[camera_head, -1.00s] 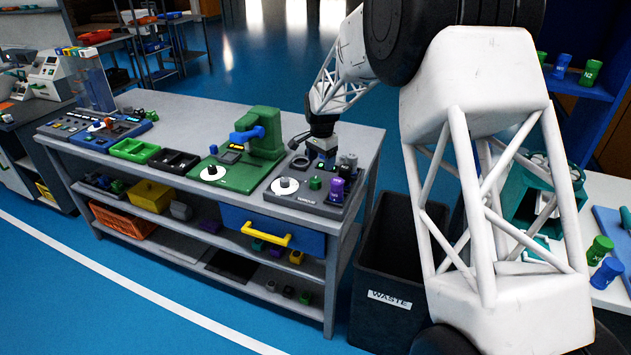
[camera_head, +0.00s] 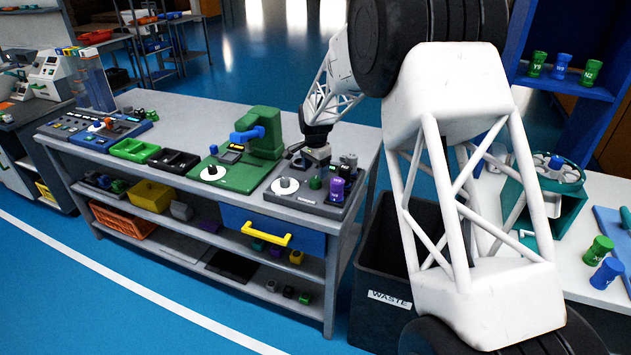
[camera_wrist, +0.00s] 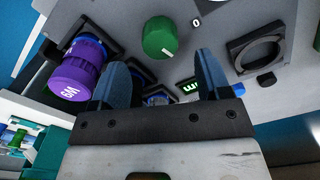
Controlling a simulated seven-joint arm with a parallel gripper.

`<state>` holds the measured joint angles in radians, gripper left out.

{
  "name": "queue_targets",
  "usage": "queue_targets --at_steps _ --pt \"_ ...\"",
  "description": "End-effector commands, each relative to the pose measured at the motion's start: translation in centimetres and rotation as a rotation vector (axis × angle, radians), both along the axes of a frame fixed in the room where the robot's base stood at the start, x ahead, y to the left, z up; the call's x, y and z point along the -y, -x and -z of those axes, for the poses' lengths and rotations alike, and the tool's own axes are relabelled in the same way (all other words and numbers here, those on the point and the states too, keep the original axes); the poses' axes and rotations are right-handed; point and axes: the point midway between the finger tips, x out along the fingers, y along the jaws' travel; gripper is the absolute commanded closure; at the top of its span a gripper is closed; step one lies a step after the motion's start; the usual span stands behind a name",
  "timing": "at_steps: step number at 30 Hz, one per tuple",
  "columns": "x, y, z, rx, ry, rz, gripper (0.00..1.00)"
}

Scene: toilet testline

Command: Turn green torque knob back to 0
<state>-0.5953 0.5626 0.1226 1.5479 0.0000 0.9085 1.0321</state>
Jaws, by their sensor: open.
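The green torque knob (camera_wrist: 160,38) shows in the wrist view as a round knob with a pale pointer line toward its lower right. A "0" mark is on the grey panel (camera_wrist: 215,45) to its upper right. In the head view the knob (camera_head: 315,183) is on the grey test station (camera_head: 283,200) at the right end of the bench. My gripper (camera_wrist: 163,75) is open and empty, its two blue fingers apart. In the wrist picture the knob lies just beyond and between the fingertips; I see no contact. In the head view my gripper (camera_head: 318,160) is over the station.
A purple capped part (camera_wrist: 78,70) stands close left of my fingers. A dark square socket (camera_wrist: 256,50) is to the right. A small green-lit display (camera_wrist: 190,87) shows between the fingers. The black waste bin (camera_head: 385,260) is right of the bench.

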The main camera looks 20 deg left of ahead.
Motion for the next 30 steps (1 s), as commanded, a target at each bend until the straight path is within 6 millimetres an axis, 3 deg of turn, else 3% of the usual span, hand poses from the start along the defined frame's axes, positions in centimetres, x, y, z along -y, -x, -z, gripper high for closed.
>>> queue_targets --at_steps 12,26,30 --pt "0.0 0.0 4.6 -0.001 0.000 0.000 0.30" --pt "0.0 0.0 5.4 0.000 0.000 0.000 0.30" --pt "0.0 0.0 5.4 0.000 0.000 0.000 0.51"
